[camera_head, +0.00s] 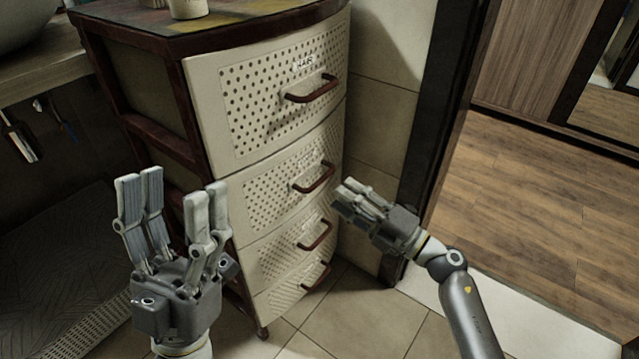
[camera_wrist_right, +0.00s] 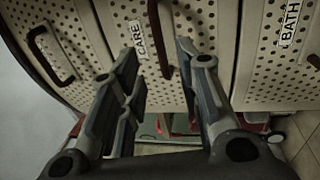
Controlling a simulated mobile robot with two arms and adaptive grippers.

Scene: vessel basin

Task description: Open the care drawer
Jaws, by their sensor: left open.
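The care drawer (camera_head: 270,190) is the second drawer down in a cream perforated chest, and it looks closed in the head view. Its label, CARE (camera_wrist_right: 138,38), reads in the right wrist view. Its dark red-brown handle (camera_head: 315,178) is also in the right wrist view (camera_wrist_right: 160,40), between the lines of the fingers. My right gripper (camera_head: 352,196) is open in front of the drawer, just right of and below the handle; its fingers (camera_wrist_right: 160,52) are apart, with no clear contact. My left gripper (camera_head: 170,190) is open and empty, left of the drawer fronts.
The HAIR drawer (camera_head: 265,95) is above, and the BATH drawer label (camera_wrist_right: 290,22) shows beside CARE in the wrist view. A white container (camera_head: 187,8) stands on the chest top. A dark door frame (camera_head: 437,110) is close on the right; tiled floor (camera_head: 350,318) lies in front.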

